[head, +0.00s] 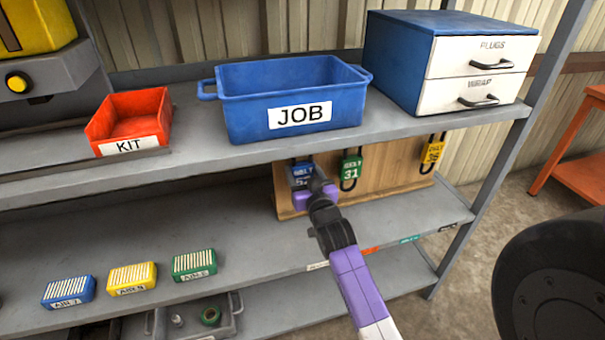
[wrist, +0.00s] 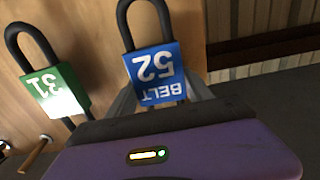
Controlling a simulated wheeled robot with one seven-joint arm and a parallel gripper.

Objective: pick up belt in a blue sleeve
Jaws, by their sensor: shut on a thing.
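The belt in a blue sleeve (wrist: 153,72) shows in the wrist view as a black loop with a blue sleeve reading BELT 52, upside down there. In the head view the blue sleeve (head: 302,171) is at the left end of the wooden board, partly covered by my arm. My gripper (head: 316,187) reaches under the upper shelf to it. In the wrist view my gripper's grey fingers (wrist: 160,100) stand either side of the sleeve's lower part and are shut on it. The contact itself is partly hidden behind the gripper body.
A green-sleeved belt marked 31 (head: 350,168) hangs close beside, and a yellow-sleeved one (head: 432,152) further right, on the wooden board (head: 392,183). Above are a blue JOB bin (head: 240,112), a red KIT bin (head: 98,128) and a drawer cabinet (head: 400,55). Small colored boxes (head: 132,278) stand lower left.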

